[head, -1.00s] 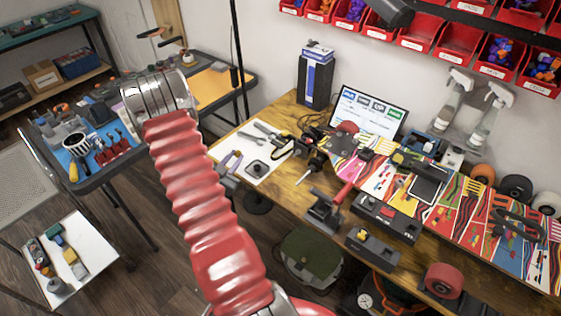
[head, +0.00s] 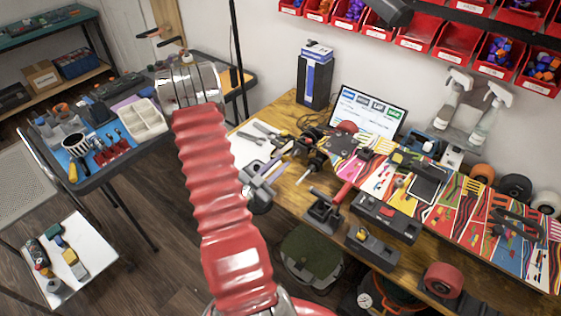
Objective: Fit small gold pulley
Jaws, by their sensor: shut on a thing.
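My red ribbed arm rises through the middle of the view to a silver joint. My gripper (head: 262,180) shows as grey and purple parts just right of the arm, at the left end of the wooden workbench (head: 290,195). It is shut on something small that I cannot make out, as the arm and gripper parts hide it. A small yellow or gold piece (head: 361,234) sits on a dark block (head: 372,250) at the bench's front edge. I cannot tell whether it is a pulley.
A long board with a colourful pattern (head: 475,205) lies on the bench, with a tablet, tools and dark fixtures. A red-handled tool (head: 343,192) stands near the front edge. A monitor (head: 365,112) stands behind. A side table with a white tray (head: 143,118) is at left.

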